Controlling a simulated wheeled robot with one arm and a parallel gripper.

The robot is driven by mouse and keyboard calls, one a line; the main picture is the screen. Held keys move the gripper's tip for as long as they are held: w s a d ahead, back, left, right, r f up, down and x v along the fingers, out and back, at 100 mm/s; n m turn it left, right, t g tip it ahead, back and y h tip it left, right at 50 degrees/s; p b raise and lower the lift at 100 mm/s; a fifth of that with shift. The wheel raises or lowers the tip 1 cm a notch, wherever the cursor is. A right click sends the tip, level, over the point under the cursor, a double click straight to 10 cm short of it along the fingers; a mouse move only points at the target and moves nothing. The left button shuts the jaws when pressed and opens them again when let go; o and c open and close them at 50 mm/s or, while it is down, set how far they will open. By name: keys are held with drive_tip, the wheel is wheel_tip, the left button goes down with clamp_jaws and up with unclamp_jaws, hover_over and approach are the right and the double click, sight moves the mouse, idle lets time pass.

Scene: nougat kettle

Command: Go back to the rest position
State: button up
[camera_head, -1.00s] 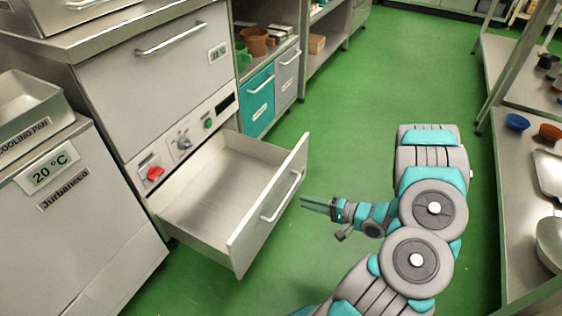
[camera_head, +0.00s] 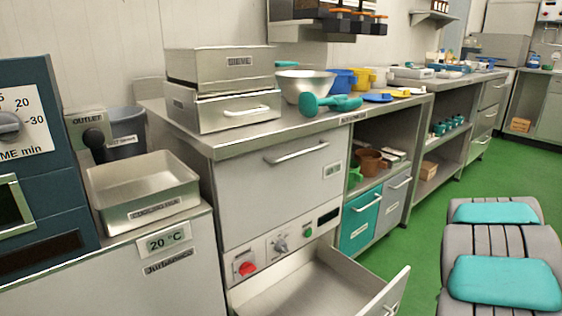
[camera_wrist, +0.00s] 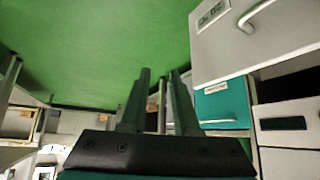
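My gripper (camera_wrist: 160,74) shows in the wrist view. Its two dark fingers stand apart with a gap between them and nothing held, so it is open. In the wrist view, the green floor lies beyond the fingers, and a teal drawer front (camera_wrist: 222,102) and grey cabinet fronts are to the right, apart from the fingers. In the head view my gripper is out of the picture; only grey and teal links of my arm show at the lower right.
An open drawer (camera_head: 312,287) juts out below the knob panel (camera_head: 285,245). A counter holds a sieve unit (camera_head: 222,68), a metal bowl (camera_head: 305,84) and green scoops (camera_head: 330,103). A cooling pan (camera_head: 143,190) stands at left. The green floor (camera_head: 415,235) between counter and arm is clear.

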drive_tip(key=s+a+r+g+h, duration=0.2)
drive_tip(key=s+a+r+g, duration=0.2)
drive_tip(key=s+a+r, duration=0.75)
drive_tip(key=s+a+r+n+g+y, duration=0.2)
drive_tip(key=s+a, duration=0.8)
drive_tip(key=a, duration=0.2)
drive_tip(key=s+a+r+n+g+y, duration=0.2)
drive_tip(key=s+a+n+g+y, duration=0.1)
drive_tip(key=s+a, duration=0.7)
drive_tip(key=shift+s+a+r+n+y, duration=0.3)
drive_tip(key=shift+s+a+r, duration=0.1)
drive_tip(key=shift+a, duration=0.5)
